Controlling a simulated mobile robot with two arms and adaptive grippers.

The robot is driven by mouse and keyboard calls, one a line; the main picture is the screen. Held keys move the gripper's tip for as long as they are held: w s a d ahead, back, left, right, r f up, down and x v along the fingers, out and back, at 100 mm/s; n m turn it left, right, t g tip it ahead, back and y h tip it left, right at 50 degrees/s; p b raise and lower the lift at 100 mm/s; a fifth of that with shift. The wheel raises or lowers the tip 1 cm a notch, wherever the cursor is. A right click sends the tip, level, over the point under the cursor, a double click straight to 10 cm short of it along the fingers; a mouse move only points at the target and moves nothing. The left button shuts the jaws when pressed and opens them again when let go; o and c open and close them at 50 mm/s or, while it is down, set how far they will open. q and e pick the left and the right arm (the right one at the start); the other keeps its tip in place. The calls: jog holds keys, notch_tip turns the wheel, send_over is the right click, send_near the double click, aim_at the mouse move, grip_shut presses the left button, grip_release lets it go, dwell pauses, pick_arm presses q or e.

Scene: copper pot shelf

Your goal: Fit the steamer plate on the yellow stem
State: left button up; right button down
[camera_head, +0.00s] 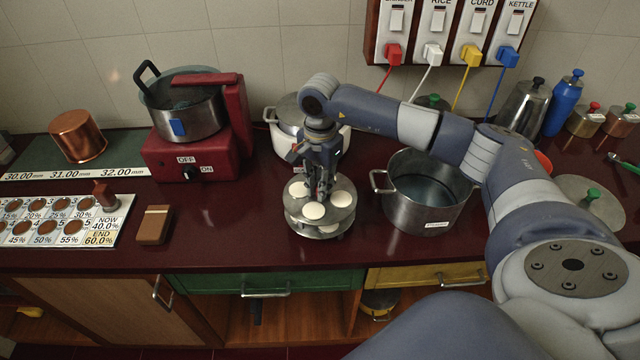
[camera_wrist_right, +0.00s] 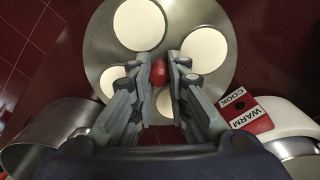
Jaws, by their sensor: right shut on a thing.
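A round metal steamer plate (camera_head: 320,218) with several white discs on it sits at the middle of the counter. Another metal tier (camera_head: 320,235) shows under its rim. In the wrist view the plate (camera_wrist_right: 95,75) has a red knob (camera_wrist_right: 159,72) at its centre. My right gripper (camera_head: 322,192) reaches down from above to the plate's middle. In the wrist view its fingertips (camera_wrist_right: 172,72) are shut on the red knob. No yellow stem can be made out; the plate and gripper cover the centre. My left gripper is not in view.
A steel pot (camera_head: 425,200) stands close to the right of the plates. A white cooker (camera_head: 290,125) stands behind them, and a red stove (camera_head: 190,155) with a pot is at the left. The counter between the plates and the brown block (camera_head: 154,225) is clear.

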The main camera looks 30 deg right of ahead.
jog(key=shift+f, duration=0.1)
dwell(0.3)
jog(key=shift+f+b, duration=0.6)
jog(key=shift+b, duration=0.1)
jog(key=shift+f, duration=0.15)
dwell(0.3)
jog(key=c, duration=1.5)
grip_release()
jog(key=shift+o, duration=0.2)
notch_tip(320, 180, up, 12)
jog(key=shift+s+f, duration=0.1)
